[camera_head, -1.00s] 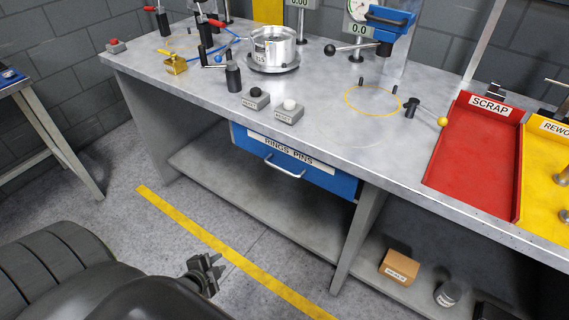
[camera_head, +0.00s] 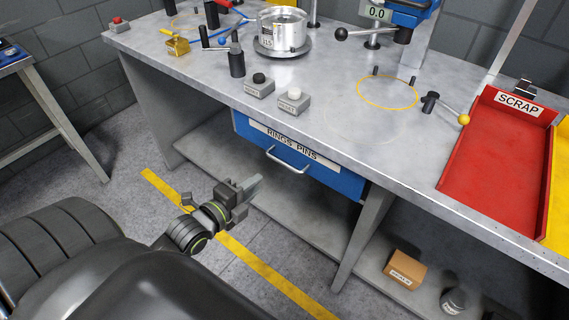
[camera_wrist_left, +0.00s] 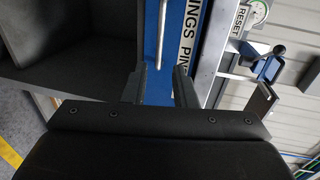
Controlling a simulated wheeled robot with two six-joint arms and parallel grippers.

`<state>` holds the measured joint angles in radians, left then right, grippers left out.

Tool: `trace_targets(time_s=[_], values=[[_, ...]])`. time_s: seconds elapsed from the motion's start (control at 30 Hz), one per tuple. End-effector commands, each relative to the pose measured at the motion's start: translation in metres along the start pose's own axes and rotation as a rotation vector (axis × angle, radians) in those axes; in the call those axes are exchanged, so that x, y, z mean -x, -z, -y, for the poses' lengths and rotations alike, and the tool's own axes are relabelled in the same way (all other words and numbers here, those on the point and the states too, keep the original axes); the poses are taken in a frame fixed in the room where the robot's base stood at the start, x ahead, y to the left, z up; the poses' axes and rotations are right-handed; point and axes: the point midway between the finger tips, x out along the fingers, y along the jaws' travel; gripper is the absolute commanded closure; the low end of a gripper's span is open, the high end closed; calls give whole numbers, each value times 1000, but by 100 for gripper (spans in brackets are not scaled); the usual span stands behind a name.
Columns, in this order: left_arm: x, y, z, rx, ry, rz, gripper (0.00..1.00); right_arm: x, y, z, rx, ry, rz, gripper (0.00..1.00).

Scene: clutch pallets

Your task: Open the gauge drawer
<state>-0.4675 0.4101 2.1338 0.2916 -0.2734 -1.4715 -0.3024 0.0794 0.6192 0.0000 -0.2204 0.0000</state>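A blue drawer (camera_head: 335,180) with a white label reading "RINGS PINS" hangs under the workbench and looks shut. Its silver bar handle (camera_head: 287,161) runs across the front. My left gripper (camera_head: 250,188) is low in front of the drawer, left of the handle and apart from it. In the left wrist view the two fingers of my left gripper (camera_wrist_left: 159,88) are spread with nothing between them. The blue drawer front (camera_wrist_left: 154,55) and the handle (camera_wrist_left: 163,35) lie ahead of them. My right gripper is in neither view.
The grey workbench (camera_head: 340,125) overhangs the drawer. A lower shelf (camera_head: 215,150) and a bench leg (camera_head: 362,238) are nearby. A brown box (camera_head: 404,269) stands at the lower right. The red SCRAP tray (camera_head: 490,160) is on top. Floor in front is clear.

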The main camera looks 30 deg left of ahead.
Motion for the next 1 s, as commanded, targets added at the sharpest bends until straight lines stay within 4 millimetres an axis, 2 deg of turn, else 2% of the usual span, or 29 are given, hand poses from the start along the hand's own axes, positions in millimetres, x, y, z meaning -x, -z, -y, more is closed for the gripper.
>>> trace_targets(time_s=[0.4, 0.6, 0.8, 1.0], values=[[-82, 0, 1, 3, 1, 0, 75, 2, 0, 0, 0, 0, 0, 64], [-113, 0, 0, 3, 0, 0, 75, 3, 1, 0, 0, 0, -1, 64], [-128, 0, 0, 3, -1, 0, 75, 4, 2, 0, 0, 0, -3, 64], [-130, 0, 0, 2, -1, 0, 75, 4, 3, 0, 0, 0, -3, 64]])
